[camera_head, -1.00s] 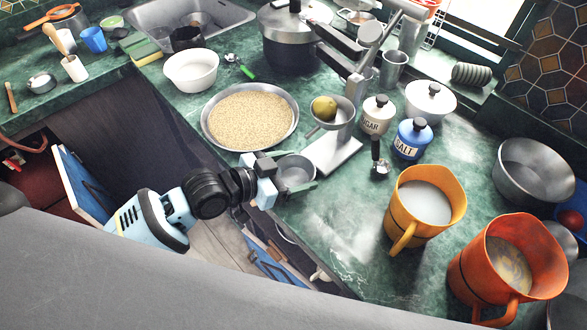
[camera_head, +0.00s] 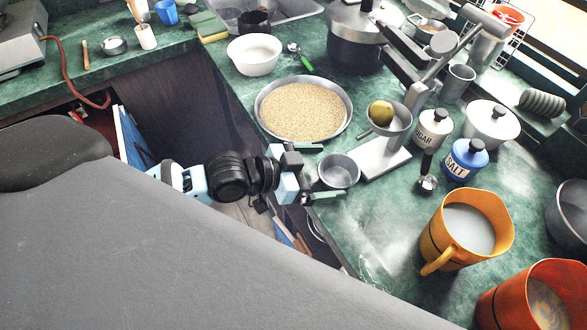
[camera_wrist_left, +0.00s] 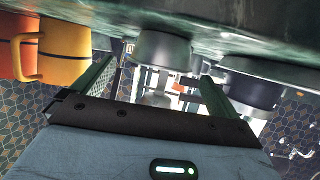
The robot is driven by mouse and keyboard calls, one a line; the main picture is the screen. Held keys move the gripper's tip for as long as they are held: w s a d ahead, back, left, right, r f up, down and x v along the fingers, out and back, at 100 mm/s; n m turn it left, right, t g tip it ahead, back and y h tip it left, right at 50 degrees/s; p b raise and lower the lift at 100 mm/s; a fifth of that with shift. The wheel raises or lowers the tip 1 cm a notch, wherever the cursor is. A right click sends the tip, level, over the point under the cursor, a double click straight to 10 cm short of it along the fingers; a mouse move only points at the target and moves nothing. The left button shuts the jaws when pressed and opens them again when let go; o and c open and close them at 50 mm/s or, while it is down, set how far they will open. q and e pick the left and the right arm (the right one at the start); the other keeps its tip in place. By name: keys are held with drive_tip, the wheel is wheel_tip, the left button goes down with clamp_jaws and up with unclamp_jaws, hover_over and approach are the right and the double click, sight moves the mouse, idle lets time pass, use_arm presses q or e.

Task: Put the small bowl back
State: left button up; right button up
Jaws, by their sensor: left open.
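The small bowl (camera_head: 339,170) is a plain grey metal bowl, upright on the green counter near its front edge. My left gripper (camera_head: 321,173) is open and empty at the bowl's left side. Its fingertips reach beside the bowl's near side, one toward the back and one toward the front; I cannot tell whether either touches it. In the left wrist view, which is upside down, the bowl (camera_wrist_left: 163,48) shows beyond and between the spread fingers (camera_wrist_left: 158,70). My right gripper is not in view.
A pan of grain (camera_head: 304,110) stands behind the bowl. A salt jar (camera_head: 465,160), a yellow mug (camera_head: 466,229) and an orange mug (camera_head: 540,296) are further right. Counter in front of the bowl is clear.

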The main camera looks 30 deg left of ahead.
use_arm(q)
drive_tip(key=v, duration=0.8)
drive_tip(key=s+a+f+n+g+y, duration=0.2)
drive_tip(key=s+f+n+y, duration=0.5)
drive_tip(key=s+f, duration=1.8)
wheel_tip(320, 180, down, 2)
drive_tip(key=shift+f+y, duration=0.15)
drive_tip(key=shift+y, duration=0.25)
